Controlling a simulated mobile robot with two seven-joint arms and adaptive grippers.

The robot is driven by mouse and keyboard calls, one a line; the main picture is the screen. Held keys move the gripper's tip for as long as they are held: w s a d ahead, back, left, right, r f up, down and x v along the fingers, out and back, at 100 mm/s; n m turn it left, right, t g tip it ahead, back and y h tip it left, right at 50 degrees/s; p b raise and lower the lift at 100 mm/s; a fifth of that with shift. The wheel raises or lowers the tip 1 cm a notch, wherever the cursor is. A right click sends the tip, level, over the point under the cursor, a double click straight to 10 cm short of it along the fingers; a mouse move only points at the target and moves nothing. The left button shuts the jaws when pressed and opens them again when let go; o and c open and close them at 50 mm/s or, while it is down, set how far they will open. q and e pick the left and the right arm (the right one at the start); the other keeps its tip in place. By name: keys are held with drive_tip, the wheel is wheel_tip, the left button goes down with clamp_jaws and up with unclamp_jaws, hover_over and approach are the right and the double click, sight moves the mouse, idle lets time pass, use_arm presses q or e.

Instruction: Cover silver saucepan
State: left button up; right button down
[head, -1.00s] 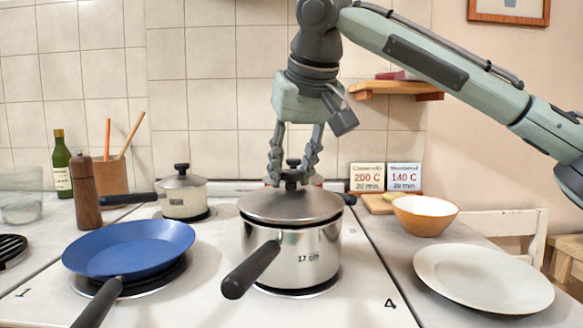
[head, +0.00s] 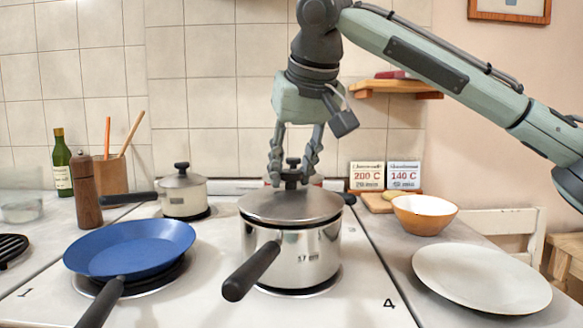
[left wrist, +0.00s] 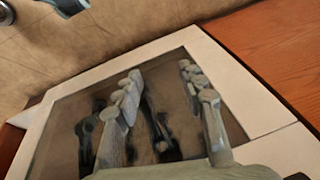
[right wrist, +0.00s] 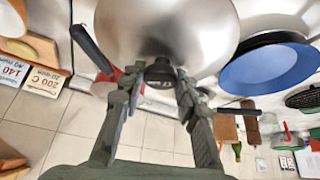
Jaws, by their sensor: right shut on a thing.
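The silver saucepan (head: 312,262) stands on the front right hotplate, its black handle (head: 250,272) pointing to the front left. A steel lid (head: 275,206) lies level over its mouth; a thin dark line shows between lid and rim, and I cannot tell whether they touch fully. My right gripper (head: 295,170) points down and is shut on the lid's black knob. The right wrist view shows the fingers (right wrist: 158,78) on either side of the knob (right wrist: 160,70), with the lid (right wrist: 175,18) beyond. My left gripper (left wrist: 158,75) is open and empty, away from the stove.
A blue frying pan (head: 130,247) sits on the front left hotplate. A small lidded saucepan (head: 182,200) stands behind. A pepper mill (head: 86,195) is at the left. A bowl (head: 425,216) and a white plate (head: 480,278) are on the right counter. A shelf (head: 395,88) hangs behind.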

drive_tip(key=shift+p, duration=0.35)
drive_tip(key=shift+f+p, duration=0.45)
drive_tip(key=shift+f, duration=0.1)
idle(1.5)
drive_tip(key=c, duration=1)
unclamp_jaws()
drive_tip(key=shift+c, duration=0.2)
drive_tip(key=shift+o, duration=0.3)
drive_tip(key=o, duration=0.5)
drive_tip(key=shift+r, duration=0.1)
